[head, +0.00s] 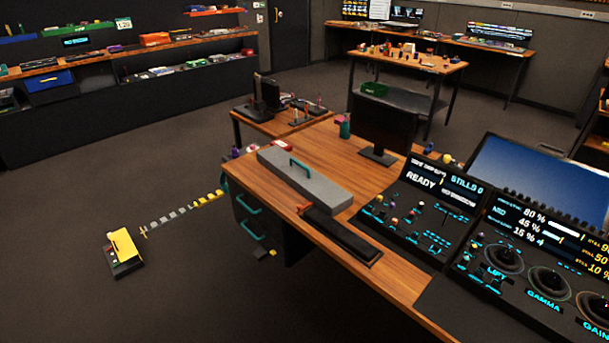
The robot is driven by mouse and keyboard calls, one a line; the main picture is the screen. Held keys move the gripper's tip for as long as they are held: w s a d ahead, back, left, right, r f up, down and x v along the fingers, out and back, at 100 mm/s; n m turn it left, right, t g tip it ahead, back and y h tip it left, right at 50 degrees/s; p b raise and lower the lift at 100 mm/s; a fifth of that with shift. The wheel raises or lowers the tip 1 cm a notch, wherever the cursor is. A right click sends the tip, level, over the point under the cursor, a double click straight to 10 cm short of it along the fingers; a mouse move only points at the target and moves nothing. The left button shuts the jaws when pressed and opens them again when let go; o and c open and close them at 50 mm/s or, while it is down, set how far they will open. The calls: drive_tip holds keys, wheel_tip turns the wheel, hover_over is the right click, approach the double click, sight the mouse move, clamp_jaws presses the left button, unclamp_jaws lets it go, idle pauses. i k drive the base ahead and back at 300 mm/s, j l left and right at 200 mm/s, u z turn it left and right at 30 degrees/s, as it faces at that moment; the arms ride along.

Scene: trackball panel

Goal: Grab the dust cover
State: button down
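A long grey cover (325,189) with a teal handle (299,167) on its top lies on the wooden desk, left of the control panels; it looks like the dust cover. It lies flat, and what is under it is hidden. The trackball panel (540,270) stands at the right with lit screens and several dials, uncovered. My gripper is not in view.
A dark tray (342,236) lies along the desk's front edge, close to the cover. A monitor (385,122) stands behind. A control panel (425,208) stands to the right. A yellow-and-black box (124,250) sits on the floor. The floor left of the desk is mostly free.

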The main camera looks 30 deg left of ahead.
sight(326, 195)
drive_tip(key=i+j, duration=0.15)
drive_tip(key=j, duration=0.3)
drive_tip(key=i+j+u, duration=0.15)
drive_tip(key=j, duration=0.35)
drive_tip(key=i+j, duration=0.15)
drive_tip(key=j, duration=0.3)
drive_tip(key=i+j+u, duration=0.1)
drive_tip(key=j, duration=0.35)
drive_tip(key=i+j+u, duration=0.1)
drive_tip(key=i+j, duration=0.15)
drive_tip(key=j, duration=0.2)
drive_tip(key=i+j, duration=0.2)
drive_tip(key=j, duration=0.2)
drive_tip(key=i+j+u, duration=0.1)
drive_tip(key=j, duration=0.35)
drive_tip(key=i+j+u, duration=0.1)
drive_tip(key=i+j, duration=0.2)
drive_tip(key=j, duration=0.1)
